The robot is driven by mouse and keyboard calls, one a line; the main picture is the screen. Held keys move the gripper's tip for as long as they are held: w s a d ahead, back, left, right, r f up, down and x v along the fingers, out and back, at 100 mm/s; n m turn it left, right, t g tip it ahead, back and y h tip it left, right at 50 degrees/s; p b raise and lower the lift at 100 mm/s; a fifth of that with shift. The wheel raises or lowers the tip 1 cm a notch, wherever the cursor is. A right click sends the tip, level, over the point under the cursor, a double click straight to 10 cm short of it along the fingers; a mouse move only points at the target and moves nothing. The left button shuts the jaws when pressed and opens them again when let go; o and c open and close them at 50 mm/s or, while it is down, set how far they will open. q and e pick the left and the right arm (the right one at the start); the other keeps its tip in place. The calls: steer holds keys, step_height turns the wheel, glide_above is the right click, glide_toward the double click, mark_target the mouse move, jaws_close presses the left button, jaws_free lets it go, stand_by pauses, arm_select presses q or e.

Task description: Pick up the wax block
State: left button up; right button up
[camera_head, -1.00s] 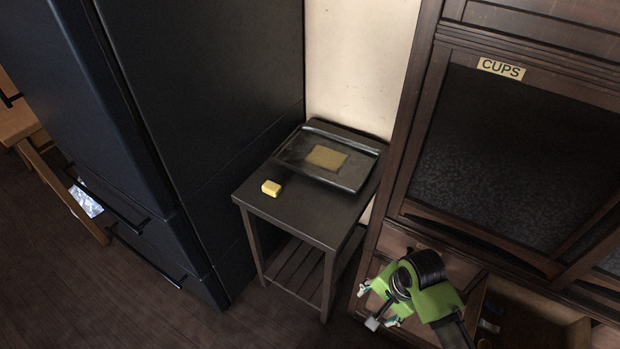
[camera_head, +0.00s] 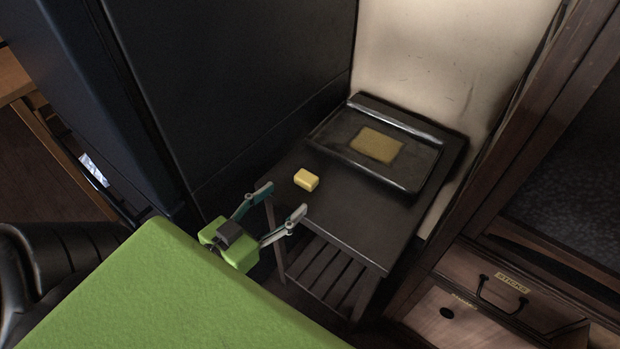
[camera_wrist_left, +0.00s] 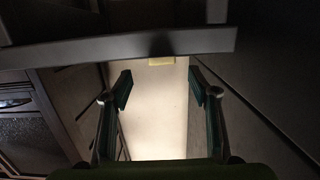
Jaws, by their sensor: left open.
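The wax block (camera_head: 306,180), a small yellow block, lies on the dark side table (camera_head: 345,222) near its left edge. My left gripper (camera_head: 282,200) is open and empty, just short of the table's left front edge, with its fingers pointing toward the block and a gap between them. In the left wrist view, the open left gripper (camera_wrist_left: 160,82) frames a pale wall, and a yellow piece that looks like the block (camera_wrist_left: 161,61) shows just below the dark table edge (camera_wrist_left: 120,46). My right gripper is not in view.
A dark tray (camera_head: 325,130) with a flat yellowish patch (camera_head: 377,145) sits at the back of the table. A tall dark cabinet (camera_head: 250,80) stands close on the left. A wooden cupboard with a drawer labelled STICKS (camera_head: 512,284) stands at right.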

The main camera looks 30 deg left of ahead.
mark_target(302, 182)
arm_select(q)
steer(key=w, duration=0.4)
steer(key=shift+w+d+f, duration=0.1)
steer(key=shift+w+f, duration=0.2)
steer(key=shift+f, duration=0.05)
steer(key=w, duration=0.2)
steer(key=w+b, duration=0.1)
steer(key=w, duration=0.2)
steer(key=shift+d+f, duration=0.1)
steer(key=shift+f, duration=0.1)
steer(key=shift+s, duration=0.1)
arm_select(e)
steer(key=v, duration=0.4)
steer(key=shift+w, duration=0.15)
arm_select(q)
steer(key=c, duration=1.2)
